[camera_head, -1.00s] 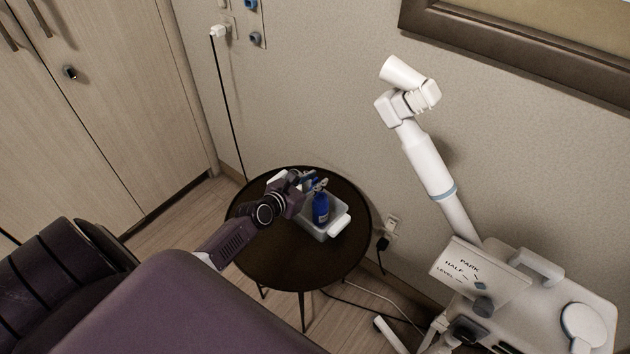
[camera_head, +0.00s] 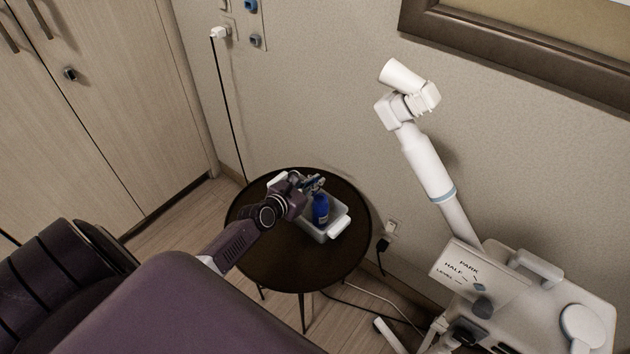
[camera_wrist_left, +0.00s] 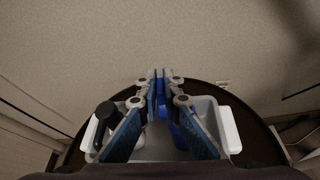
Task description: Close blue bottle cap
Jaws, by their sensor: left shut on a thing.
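The blue bottle (camera_head: 320,208) stands upright in a pale grey tray (camera_head: 338,230) on a round dark table. My right gripper is in neither view.
In the left wrist view, a black-topped item (camera_wrist_left: 105,113) stands in the tray, left of the fingers. The tray's white handles stick out at its ends. The round table (camera_head: 270,262) is bare at the front. A white jointed arm on a stand (camera_head: 425,165) rises at the right.

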